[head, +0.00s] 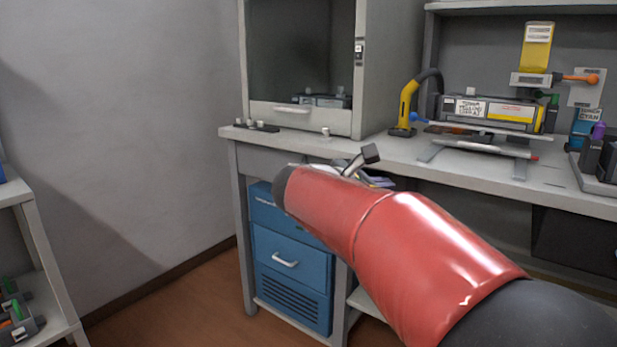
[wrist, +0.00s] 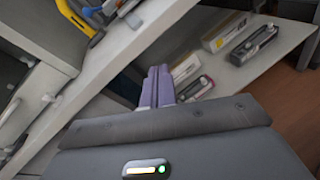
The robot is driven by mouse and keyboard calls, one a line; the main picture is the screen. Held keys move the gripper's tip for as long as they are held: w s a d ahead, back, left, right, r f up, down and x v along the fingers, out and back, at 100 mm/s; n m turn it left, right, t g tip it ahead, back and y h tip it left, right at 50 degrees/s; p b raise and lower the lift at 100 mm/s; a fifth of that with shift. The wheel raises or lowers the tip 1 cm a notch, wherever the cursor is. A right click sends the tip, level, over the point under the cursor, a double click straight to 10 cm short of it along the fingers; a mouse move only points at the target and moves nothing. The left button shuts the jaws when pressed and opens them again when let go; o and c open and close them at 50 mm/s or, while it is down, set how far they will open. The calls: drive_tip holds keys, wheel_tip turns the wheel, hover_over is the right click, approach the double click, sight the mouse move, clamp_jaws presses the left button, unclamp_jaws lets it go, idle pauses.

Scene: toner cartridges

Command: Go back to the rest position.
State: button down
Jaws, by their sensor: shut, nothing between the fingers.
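My gripper shows in the wrist view (wrist: 158,86) with its two purple-grey fingers together and nothing between them. It is apart from the cartridges behind it. In the head view my red arm crosses the lower middle and hides most of the gripper. A toner cartridge (head: 490,112) with white and yellow labels lies on a stand on the bench at the right. In the wrist view a dark cartridge (wrist: 254,44) and a pale box (wrist: 224,31) lie on a light shelf beyond the fingers.
The workbench (head: 400,147) has a grey cabinet (head: 398,70) with an open front and a yellow-black tool (head: 407,105). A blue drawer unit (head: 291,262) stands below. A shelf rack (head: 42,262) stands at the far left. Floor (head: 160,300) is clear between them.

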drive_tip(key=s+d+f+m+g+y+p, duration=0.1)
drive_tip(key=s+d+f+m+g+y, duration=0.15)
drive_tip(key=s+d+f+m, duration=0.35)
drive_tip(key=s+d+f+m+g+y, duration=0.1)
drive_tip(key=s+f+m+y, duration=0.2)
drive_tip(key=s, duration=0.6)
drive_tip(key=s+a+f+m+y, duration=0.2)
drive_tip(key=s+f+m+y, duration=0.1)
drive_tip(key=s+m, duration=0.3)
drive_tip(key=s+a+f+m+y+p, duration=0.1)
drive_tip(key=s+a+f+m+y, duration=0.2)
drive_tip(key=s+f+m, duration=0.2)
drive_tip(key=s+m, duration=0.1)
drive_tip(key=s, duration=0.2)
drive_tip(key=shift+s+a+f+y, duration=0.25)
drive_tip(key=shift+a+y, duration=0.1)
